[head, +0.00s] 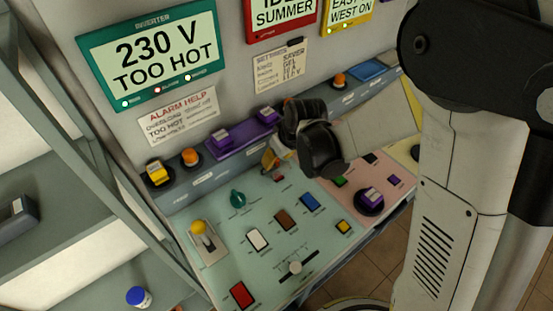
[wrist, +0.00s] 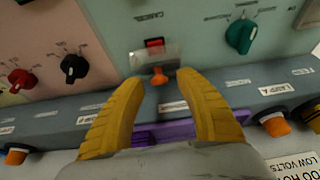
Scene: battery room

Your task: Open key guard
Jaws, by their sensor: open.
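No readable label says "key guard", so I cannot tell for sure which part it is. In the wrist view a clear plate with an orange knob (wrist: 158,77) sits below a red switch (wrist: 154,43) marked CANCEL. My gripper (wrist: 160,83) is open, its yellow fingertips spread on either side of the orange knob, with nothing held. I cannot tell whether they touch the panel. Purple covers (wrist: 172,130) on the rail show behind the fingers.
A yellow switch (head: 157,173) and an orange button (head: 190,156) stand on the rail. Shelving (head: 105,190) stands at left.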

